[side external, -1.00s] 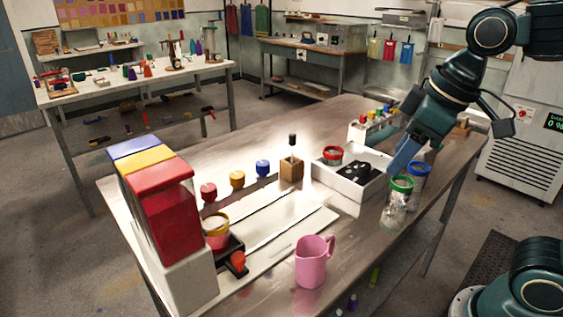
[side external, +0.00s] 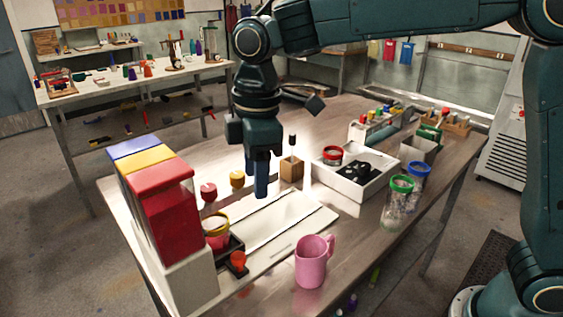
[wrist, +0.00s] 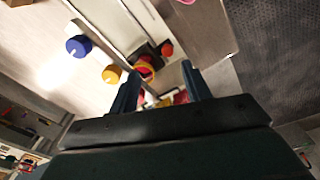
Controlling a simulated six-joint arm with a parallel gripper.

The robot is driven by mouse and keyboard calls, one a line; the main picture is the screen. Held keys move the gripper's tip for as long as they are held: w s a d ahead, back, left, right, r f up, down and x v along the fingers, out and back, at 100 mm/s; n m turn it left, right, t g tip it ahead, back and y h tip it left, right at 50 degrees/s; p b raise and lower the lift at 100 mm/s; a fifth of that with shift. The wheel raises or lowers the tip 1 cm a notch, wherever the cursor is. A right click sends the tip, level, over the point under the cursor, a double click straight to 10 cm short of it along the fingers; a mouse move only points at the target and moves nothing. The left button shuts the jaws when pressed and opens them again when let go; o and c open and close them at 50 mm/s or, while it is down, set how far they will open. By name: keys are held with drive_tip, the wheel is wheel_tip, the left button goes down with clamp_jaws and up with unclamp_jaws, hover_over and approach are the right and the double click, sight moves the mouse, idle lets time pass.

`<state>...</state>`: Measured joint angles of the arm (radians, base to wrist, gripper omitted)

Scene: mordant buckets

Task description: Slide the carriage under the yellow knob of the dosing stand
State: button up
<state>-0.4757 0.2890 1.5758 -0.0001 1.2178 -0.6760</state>
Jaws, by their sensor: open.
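The dosing stand has red, yellow and blue hopper blocks (side external: 150,165) at the left. The red knob (side external: 208,191) and yellow knob (side external: 237,178) show along its back. The blue knob is hidden behind my gripper in the side view but shows in the wrist view (wrist: 78,45). The black carriage (side external: 234,245) sits at the rail's left end, nearest the red knob. It bears a yellow-rimmed bucket (side external: 216,231) and an orange-red handle (side external: 238,260). My gripper (side external: 262,190) is open and empty, pointing down above the rail, right of the carriage.
A pink mug (side external: 312,262) stands in front of the rail. A white tray (side external: 340,185) with a red-rimmed jar and black parts, a wooden block (side external: 291,168), and green- and blue-lidded jars (side external: 398,205) stand to the right. The rail right of the carriage is clear.

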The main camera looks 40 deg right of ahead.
drive_tip(key=n, duration=0.2)
hover_over(238, 255)
wheel_tip(238, 255, down, 3)
drive_tip(key=shift+a+r+g, duration=0.1)
drive_tip(key=shift+r+g, duration=0.05)
drive_tip(key=shift+g, duration=0.15)
wheel_tip(238, 255, down, 14)
drive_tip(key=shift+r, duration=0.1)
idle(0.4)
